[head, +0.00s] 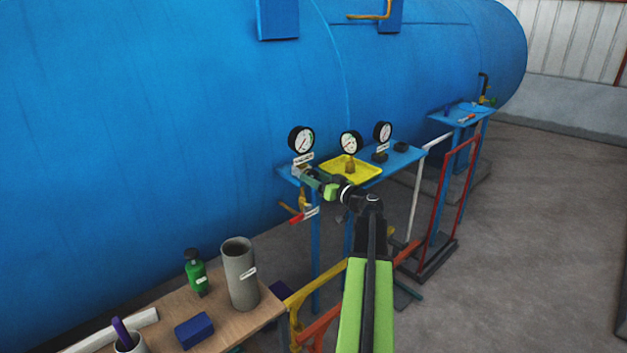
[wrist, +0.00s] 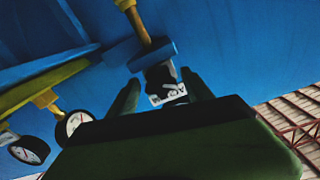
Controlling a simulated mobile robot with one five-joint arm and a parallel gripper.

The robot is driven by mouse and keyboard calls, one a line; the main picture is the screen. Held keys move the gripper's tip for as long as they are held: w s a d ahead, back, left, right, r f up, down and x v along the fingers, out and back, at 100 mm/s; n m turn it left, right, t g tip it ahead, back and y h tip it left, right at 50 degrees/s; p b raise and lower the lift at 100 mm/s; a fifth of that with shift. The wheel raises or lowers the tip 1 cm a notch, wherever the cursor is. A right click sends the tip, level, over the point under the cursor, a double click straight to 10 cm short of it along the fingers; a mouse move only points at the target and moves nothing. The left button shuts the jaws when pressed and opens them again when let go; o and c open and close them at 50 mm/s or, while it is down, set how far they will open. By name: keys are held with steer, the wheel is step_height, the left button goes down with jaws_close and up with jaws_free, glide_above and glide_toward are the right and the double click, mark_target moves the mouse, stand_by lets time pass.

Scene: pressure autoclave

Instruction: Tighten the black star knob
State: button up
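My gripper (head: 308,174) is at the left end of the blue gauge shelf (head: 405,157), just below the left pressure gauge (head: 301,140). In the wrist view its two green fingers (wrist: 163,92) stand apart. Beyond and between them is a dark part with a white label (wrist: 168,95), by a blue block (wrist: 140,55) and a brass pipe (wrist: 137,25). I cannot tell whether this dark part is the star knob or whether a finger touches it. A small black round piece (head: 401,147) lies on the shelf's right part; its shape is too small to make out.
The yellow tray (head: 372,173) and two more gauges (head: 349,143) (head: 383,131) stand close to the right of my gripper. A red-handled valve (head: 297,217) hangs below. The blue tank (head: 170,110) is behind. A wooden table (head: 262,317) holds a grey cylinder (head: 240,278) and green bottle (head: 196,275).

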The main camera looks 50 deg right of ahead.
steer(key=c, duration=1.2)
steer(key=shift+a+f, duration=0.1)
steer(key=shift+a, duration=0.1)
steer(key=shift+d+m, duration=0.15)
steer(key=shift+m, duration=0.15)
